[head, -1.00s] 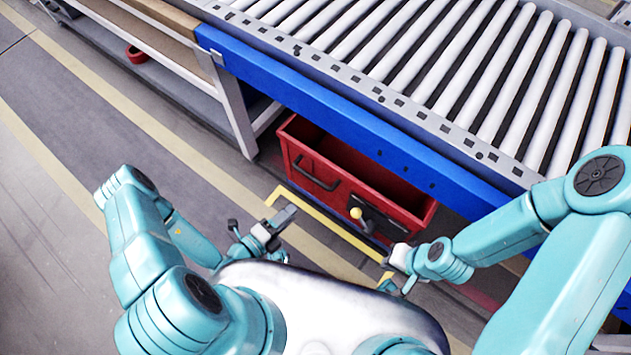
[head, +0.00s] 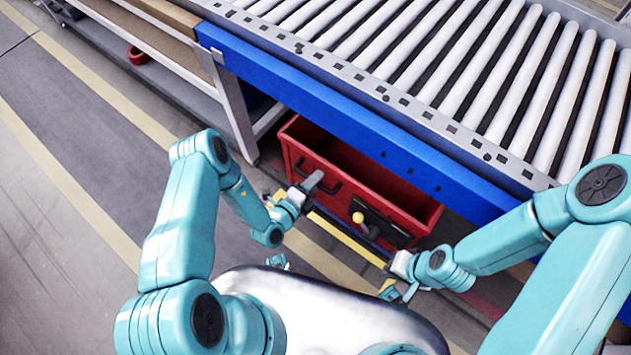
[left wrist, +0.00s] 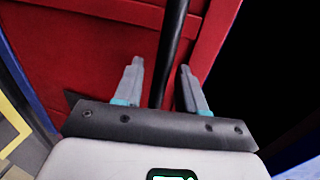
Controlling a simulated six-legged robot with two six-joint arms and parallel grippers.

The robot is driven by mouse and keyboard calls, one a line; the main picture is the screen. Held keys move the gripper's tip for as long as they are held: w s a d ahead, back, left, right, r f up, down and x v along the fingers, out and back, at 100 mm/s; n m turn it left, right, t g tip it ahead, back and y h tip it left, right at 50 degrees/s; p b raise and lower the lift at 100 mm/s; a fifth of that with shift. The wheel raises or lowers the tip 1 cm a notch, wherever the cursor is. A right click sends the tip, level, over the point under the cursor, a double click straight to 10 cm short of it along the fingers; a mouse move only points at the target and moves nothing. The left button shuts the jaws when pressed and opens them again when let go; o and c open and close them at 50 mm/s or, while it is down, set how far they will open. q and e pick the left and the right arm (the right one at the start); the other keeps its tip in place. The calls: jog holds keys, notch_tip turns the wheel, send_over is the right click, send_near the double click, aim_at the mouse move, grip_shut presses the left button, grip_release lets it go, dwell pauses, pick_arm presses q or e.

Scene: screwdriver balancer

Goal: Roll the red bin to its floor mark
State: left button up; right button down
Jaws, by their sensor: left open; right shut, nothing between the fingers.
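The red bin (head: 300,137) stands under the blue-edged conveyor, open at the top. It also shows in the left wrist view (left wrist: 75,40). A yellow floor mark (head: 345,241) lies in front of the bin, partly hidden. My left gripper (head: 309,185) is open at the bar handle; in the left wrist view the dark bar (left wrist: 172,45) appears between its fingers. My right gripper (head: 391,268) is shut and empty, low before the bin's right side.
The roller conveyor (head: 450,75) with its blue side rail (head: 300,88) overhangs the bin. A grey table leg (head: 230,110) stands left of the bin. A workbench with a lower shelf is at the upper left. The striped floor at left is clear.

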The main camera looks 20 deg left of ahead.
pick_arm(q)
jog(key=shift+w+d, duration=0.15)
jog(key=shift+w, duration=0.15)
grip_shut()
pick_arm(e)
jog(key=shift+f, duration=0.1)
pick_arm(q)
jog(key=shift+f, duration=0.1)
